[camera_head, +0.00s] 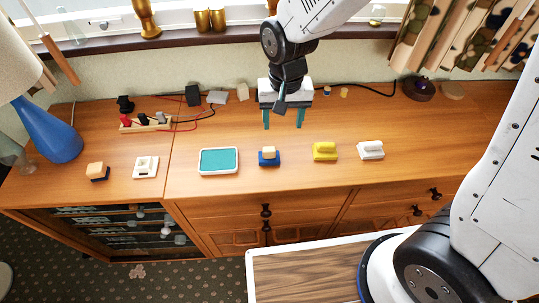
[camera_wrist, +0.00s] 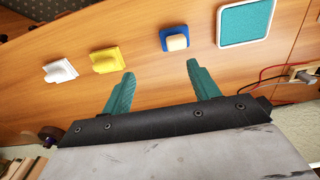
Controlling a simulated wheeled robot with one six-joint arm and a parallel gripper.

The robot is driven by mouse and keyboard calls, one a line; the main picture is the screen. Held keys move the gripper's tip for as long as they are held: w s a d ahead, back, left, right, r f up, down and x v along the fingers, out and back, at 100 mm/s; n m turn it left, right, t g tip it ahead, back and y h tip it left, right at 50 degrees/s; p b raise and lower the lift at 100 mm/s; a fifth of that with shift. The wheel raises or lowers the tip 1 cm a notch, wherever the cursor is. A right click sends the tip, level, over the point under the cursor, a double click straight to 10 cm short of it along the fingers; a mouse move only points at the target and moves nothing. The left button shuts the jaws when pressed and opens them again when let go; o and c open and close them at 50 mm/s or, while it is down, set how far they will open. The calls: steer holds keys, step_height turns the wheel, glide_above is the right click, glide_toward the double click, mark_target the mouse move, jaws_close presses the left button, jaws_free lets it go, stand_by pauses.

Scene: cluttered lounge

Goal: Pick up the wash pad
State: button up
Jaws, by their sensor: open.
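My gripper (camera_head: 283,119) is open and empty above the wooden cabinet top, its two teal fingers apart and pointing down; they also show in the wrist view (camera_wrist: 160,72). Several small objects stand in a row in front of it. They are a teal pad with a white rim (camera_head: 218,161) (camera_wrist: 245,22), a blue block with a cream top (camera_head: 269,157) (camera_wrist: 176,42), a yellow block (camera_head: 324,151) (camera_wrist: 106,60) and a white block (camera_head: 370,150) (camera_wrist: 60,71). I cannot tell for certain which is the wash pad. None touches my fingers.
A blue lamp (camera_head: 47,130) stands at the left. A dark block with a tan top (camera_head: 97,171) and a white holder (camera_head: 146,167) lie nearby. A power strip (camera_head: 146,123) with cables is behind them. A dark round object (camera_head: 418,88) sits back right. Wood around the row is clear.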

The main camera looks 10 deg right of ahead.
glide_above(269, 149)
step_height(269, 149, down, 5)
steer(key=shift+s+r, duration=0.1)
steer(key=shift+r, duration=0.05)
step_height(269, 149, down, 8)
steer(key=shift+r, duration=0.15)
steer(key=c, duration=1.1)
